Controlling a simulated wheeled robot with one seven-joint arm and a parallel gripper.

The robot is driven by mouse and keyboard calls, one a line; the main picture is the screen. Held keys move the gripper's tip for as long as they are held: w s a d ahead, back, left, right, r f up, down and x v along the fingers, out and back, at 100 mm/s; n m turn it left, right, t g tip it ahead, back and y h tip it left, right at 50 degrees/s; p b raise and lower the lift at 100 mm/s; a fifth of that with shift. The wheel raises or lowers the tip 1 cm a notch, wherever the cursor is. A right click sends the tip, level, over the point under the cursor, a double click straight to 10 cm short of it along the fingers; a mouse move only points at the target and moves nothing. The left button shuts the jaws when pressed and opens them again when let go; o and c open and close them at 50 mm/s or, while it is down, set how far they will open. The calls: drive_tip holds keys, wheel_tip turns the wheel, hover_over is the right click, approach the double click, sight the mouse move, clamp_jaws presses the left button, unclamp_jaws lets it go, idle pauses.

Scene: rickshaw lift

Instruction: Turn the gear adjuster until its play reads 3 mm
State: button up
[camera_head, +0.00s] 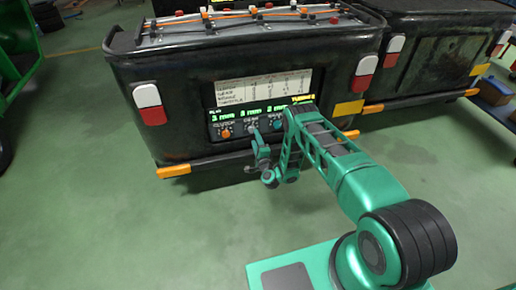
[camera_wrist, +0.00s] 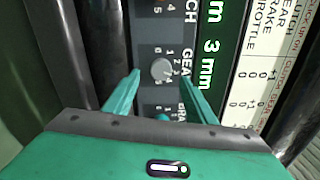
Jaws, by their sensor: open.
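The gear adjuster is a round grey knob (camera_wrist: 160,68) on the dark control panel, with a printed number scale around it. It also shows in the head view (camera_head: 253,130). The green readout beside it (camera_wrist: 207,65) shows 3 mm. In the head view the middle readout (camera_head: 250,112) also reads 3 mm. My gripper (camera_wrist: 159,77) is open, with one green finger on each side of the knob. I cannot tell whether the fingers touch it. My gripper (camera_head: 257,141) is in front of the panel in the head view.
An orange knob (camera_head: 226,133) is left of the gear knob under a 3 mm readout. A white printed table (camera_head: 262,88) is above. An orange-marked bumper (camera_head: 174,171) juts out below.

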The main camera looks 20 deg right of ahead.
drive_tip(key=shift+s, duration=2.55)
